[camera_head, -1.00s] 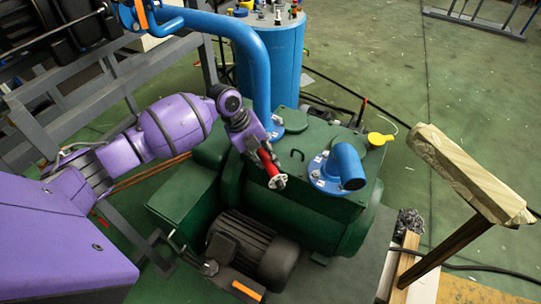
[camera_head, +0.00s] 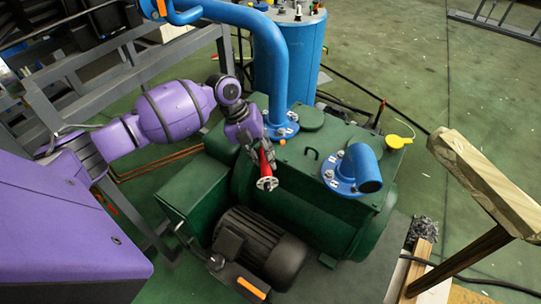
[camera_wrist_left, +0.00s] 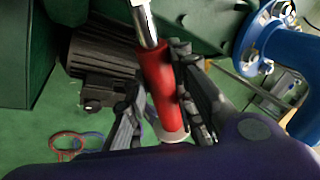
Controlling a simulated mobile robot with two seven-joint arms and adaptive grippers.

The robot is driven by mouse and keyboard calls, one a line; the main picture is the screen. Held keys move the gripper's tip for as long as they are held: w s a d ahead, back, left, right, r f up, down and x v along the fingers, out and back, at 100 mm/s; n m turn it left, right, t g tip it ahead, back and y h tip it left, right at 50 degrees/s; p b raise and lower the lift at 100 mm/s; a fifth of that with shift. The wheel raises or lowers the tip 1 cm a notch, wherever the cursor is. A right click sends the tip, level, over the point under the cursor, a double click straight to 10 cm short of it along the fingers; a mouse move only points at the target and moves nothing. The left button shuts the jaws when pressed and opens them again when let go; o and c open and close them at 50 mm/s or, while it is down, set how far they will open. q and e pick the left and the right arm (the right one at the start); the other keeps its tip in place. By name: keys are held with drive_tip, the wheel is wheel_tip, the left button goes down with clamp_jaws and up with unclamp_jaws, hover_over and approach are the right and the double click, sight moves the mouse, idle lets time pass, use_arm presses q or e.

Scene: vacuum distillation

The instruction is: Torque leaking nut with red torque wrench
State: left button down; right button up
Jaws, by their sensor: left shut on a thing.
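My left gripper (camera_head: 258,150) is shut on the red torque wrench (camera_head: 267,170), above the green pump (camera_head: 310,205). In the left wrist view, the fingers of my left gripper (camera_wrist_left: 160,105) lie on both sides of the wrench's red handle (camera_wrist_left: 158,80), and its silver shaft runs up out of the picture. Blue pipe flanges with bolts and nuts (camera_head: 338,172) sit on the pump top, one at the tall pipe's foot (camera_head: 283,126). I cannot tell which nut leaks. My right gripper is not in view.
A dark finned motor (camera_head: 255,245) stands in front of the pump. A blue tank (camera_head: 290,55) is behind it, and a grey metal frame (camera_head: 60,95) is at the left. A wooden beam (camera_head: 485,180) rises at the right. Green floor (camera_head: 410,70) is open at the back right.

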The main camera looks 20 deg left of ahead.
use_arm(q)
drive_tip(key=shift+a+r, duration=0.1)
drive_tip(key=shift+r, duration=0.1)
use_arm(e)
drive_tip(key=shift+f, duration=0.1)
use_arm(q)
drive_tip(key=shift+s+a+m+g+b, duration=0.2)
drive_tip(key=shift+s+a+m+b, duration=0.2)
drive_tip(key=shift+a+m, duration=0.3)
drive_tip(key=shift+s+a+m+g+b, duration=0.2)
drive_tip(key=shift+s+a+m+b, duration=0.25)
drive_tip(key=shift+a, duration=0.45)
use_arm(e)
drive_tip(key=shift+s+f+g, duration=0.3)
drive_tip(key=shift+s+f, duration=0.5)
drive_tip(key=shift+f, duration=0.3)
use_arm(q)
drive_tip(key=shift+w, duration=0.1)
drive_tip(key=shift+a, duration=0.2)
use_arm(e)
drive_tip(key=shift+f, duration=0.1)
